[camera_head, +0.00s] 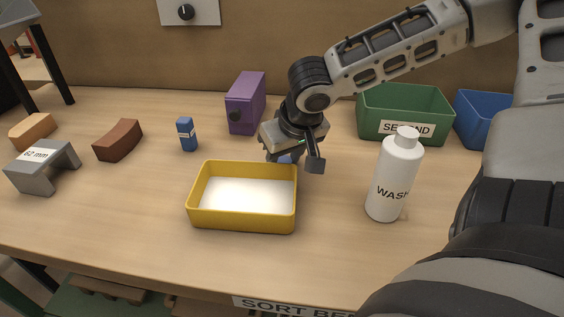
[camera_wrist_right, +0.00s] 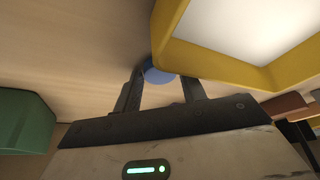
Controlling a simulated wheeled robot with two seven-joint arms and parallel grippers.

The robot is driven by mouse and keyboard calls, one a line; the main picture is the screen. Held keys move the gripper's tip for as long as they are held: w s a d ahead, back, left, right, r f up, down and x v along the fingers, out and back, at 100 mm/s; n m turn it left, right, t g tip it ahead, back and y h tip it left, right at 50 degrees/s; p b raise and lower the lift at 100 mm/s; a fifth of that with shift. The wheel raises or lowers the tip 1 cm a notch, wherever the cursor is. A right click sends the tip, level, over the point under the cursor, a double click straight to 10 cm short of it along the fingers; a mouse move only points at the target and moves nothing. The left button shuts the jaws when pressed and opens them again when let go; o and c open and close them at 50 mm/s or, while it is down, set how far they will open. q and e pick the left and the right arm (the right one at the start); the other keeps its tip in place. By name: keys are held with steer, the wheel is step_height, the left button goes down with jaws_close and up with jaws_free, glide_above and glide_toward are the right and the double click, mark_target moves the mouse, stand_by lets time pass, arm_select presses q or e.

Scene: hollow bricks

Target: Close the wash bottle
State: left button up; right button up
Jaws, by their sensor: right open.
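The wash bottle (camera_head: 397,180) is white, labelled "WASH", and stands upright on the right side of the table. Its short white neck (camera_head: 408,135) shows no blue cap on it. A small round blue piece (camera_head: 286,158), maybe the cap, lies on the table just behind the yellow tray. It also shows as a blue disc in the right wrist view (camera_wrist_right: 158,74). My right gripper (camera_head: 293,161) is open above this piece, partly hiding it. In the wrist view its fingers (camera_wrist_right: 163,82) stand on either side of the disc's near edge. My left gripper is not in view.
The yellow tray (camera_head: 244,223) is close in front of my right gripper. A purple box (camera_head: 245,103) stands behind it. A green bin (camera_head: 405,112) and a blue bin (camera_head: 478,120) are at the back right. Several bricks lie at left. The front table strip is clear.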

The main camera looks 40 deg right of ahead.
steer(key=c, duration=0.6)
steer(key=shift+r, duration=0.65)
steer(key=r, duration=0.1)
steer(key=r+p, duration=0.1)
steer(key=shift+s+a+r, duration=0.1)
steer(key=shift+a+r, duration=0.1)
steer(key=shift+r, duration=0.1)
arm_select(q)
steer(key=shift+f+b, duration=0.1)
steer(key=shift+b, duration=0.75)
arm_select(e)
steer(key=s+a+r, duration=0.8)
steer(key=a+r, duration=0.1)
steer(key=a, duration=0.1)
steer(key=shift+s+a, duration=0.25)
steer(key=shift+a, duration=0.05)
